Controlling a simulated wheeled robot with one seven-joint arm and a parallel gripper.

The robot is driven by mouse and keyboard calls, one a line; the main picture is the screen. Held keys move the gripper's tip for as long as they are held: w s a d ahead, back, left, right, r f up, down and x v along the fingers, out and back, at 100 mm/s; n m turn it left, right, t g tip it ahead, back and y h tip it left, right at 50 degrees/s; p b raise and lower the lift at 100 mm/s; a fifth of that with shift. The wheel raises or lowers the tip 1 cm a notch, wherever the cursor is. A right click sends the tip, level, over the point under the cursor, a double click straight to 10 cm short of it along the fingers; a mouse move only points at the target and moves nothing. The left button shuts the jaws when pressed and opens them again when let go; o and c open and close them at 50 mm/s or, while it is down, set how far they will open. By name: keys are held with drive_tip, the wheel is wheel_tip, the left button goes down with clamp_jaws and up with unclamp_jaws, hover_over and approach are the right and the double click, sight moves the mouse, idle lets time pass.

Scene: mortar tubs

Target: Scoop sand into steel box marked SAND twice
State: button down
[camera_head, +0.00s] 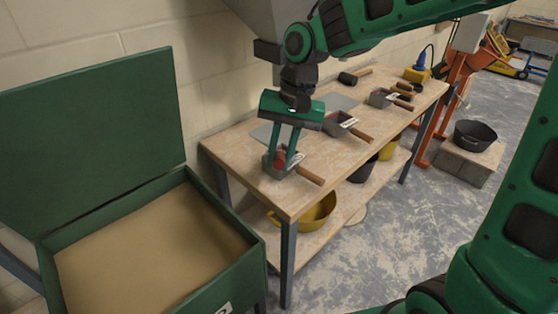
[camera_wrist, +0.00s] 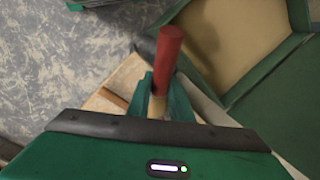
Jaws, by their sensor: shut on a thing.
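My gripper (camera_head: 283,160) points down at the near end of the workbench, its green fingers shut on a red-ended handle (camera_wrist: 167,55). The handle stands up between the fingers in the wrist view; whatever is at its lower end is hidden. I cannot read the label, nor tell whether the held tool touches the box. Sand (camera_head: 150,250) lies in a green bin (camera_head: 252,262) at the left, its lid (camera_head: 90,125) open.
A yellow bucket (camera_head: 318,212) is on the lower shelf. A black tub (camera_head: 474,135) stands on blocks at right.

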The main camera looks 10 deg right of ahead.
drive_tip(key=shift+g, duration=0.9)
drive_tip(key=shift+w+d+r+p, duration=0.2)
drive_tip(key=shift+w+r, duration=0.1)
drive_tip(key=shift+w, duration=0.3)
drive_tip(key=shift+w+d+r+p, duration=0.15)
drive_tip(key=shift+w+r, duration=0.15)
drive_tip(key=shift+w, duration=0.35)
drive_tip(key=shift+w+d+r+p, duration=0.1)
drive_tip(key=shift+w+r+p, duration=0.15)
drive_tip(key=shift+w, duration=0.35)
drive_tip(key=shift+w+d+r+g+y+p, duration=0.1)
drive_tip(key=shift+w+r+g+y+p, duration=0.1)
drive_tip(key=shift+w+r+g+p, duration=0.35)
drive_tip(key=shift+w+d+r+g+y+p, duration=0.1)
drive_tip(key=shift+w+r+g+y+p, duration=0.1)
drive_tip(key=shift+w+r+g, duration=0.4)
drive_tip(key=shift+w+f, duration=0.2)
drive_tip(key=shift+w, duration=0.1)
drive_tip(key=shift+p, duration=0.4)
